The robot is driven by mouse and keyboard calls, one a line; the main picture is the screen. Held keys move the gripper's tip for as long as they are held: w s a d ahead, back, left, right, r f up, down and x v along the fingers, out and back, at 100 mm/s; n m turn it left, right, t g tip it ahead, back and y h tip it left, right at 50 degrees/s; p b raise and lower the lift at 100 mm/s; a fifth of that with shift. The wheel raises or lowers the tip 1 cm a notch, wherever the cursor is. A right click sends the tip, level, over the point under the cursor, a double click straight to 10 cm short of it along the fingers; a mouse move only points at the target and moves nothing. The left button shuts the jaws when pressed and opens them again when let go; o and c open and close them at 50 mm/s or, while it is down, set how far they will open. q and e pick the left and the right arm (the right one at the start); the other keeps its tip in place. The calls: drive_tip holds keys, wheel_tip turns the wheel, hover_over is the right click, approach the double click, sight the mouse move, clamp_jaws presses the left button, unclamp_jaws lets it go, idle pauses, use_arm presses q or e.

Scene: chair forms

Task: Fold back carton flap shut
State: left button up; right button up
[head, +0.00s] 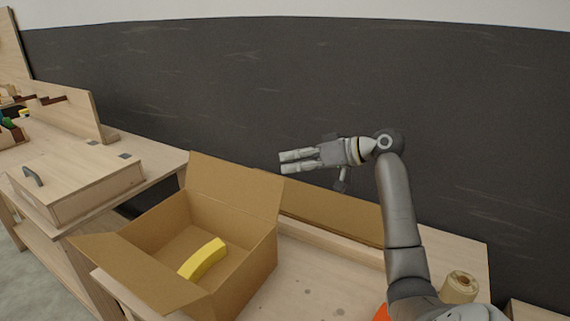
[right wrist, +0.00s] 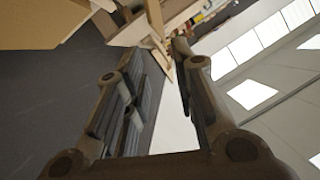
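An open brown carton (head: 262,249) stands on the wooden bench with a yellow curved piece (head: 203,259) inside. Its back flap (head: 235,184) stands up and tilts slightly backward. Its front left flap (head: 125,271) is folded outward. My right gripper (head: 290,161) is above and to the right of the back flap, apart from it, pointing left. In the right wrist view its fingers (right wrist: 160,80) are spread with nothing between them. Brown cardboard (right wrist: 45,22) shows at the upper left of that view. My left gripper is in neither view.
Flat brown board (head: 335,216) lies along the bench back, right of the carton. A tape roll (head: 460,284) stands at the bench's right end. A second bench at left holds a wooden box with a handle (head: 75,179). A dark wall (head: 300,90) rises behind.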

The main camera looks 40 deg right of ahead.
drive_tip(key=shift+w+f+m, duration=0.1)
drive_tip(key=shift+f+m, duration=0.05)
drive_tip(key=shift+m, duration=0.15)
drive_tip(key=c, duration=0.4)
drive_tip(key=shift+w+f+m+y, duration=0.2)
drive_tip(key=shift+f+m+y, duration=0.15)
drive_tip(key=shift+m, duration=0.35)
clamp_jaws()
wheel_tip(320, 180, down, 6)
drive_tip(key=w+d+f+m+t+y+p, duration=0.1)
drive_tip(key=w+d+m+t+y, duration=0.2)
drive_tip(key=m, duration=1.2)
drive_tip(key=w+a+r+t+p, duration=0.1)
drive_tip(key=w+a+p, duration=0.2)
drive_tip(key=w+a, duration=0.2)
drive_tip(key=w, duration=0.3)
drive_tip(key=shift+w+a+r, duration=0.15)
drive_tip(key=shift+a+r+h, duration=0.1)
drive_tip(key=shift+h, duration=0.15)
